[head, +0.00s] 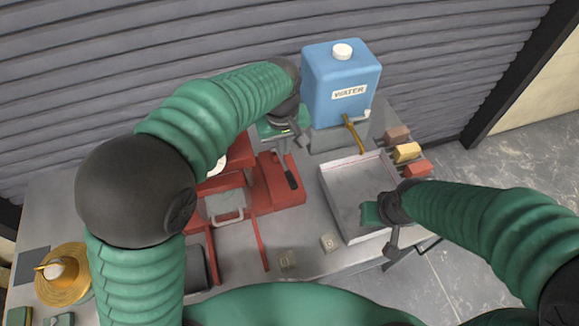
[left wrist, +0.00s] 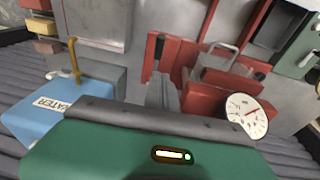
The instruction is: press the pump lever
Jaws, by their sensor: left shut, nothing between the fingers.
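The red pump (head: 275,197) stands on the grey table, in the middle of the head view. Its lever, with a black grip (head: 291,180), slants over the red base. My left gripper (head: 297,142) is just behind the lever, shut and empty. I cannot tell whether it touches the lever. In the left wrist view the red pump body (left wrist: 205,97) and a white round gauge (left wrist: 246,114) show beyond my green gripper housing.
A shallow grey tray (head: 340,190) is at right. Coloured blocks (head: 406,152) lie beyond it.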

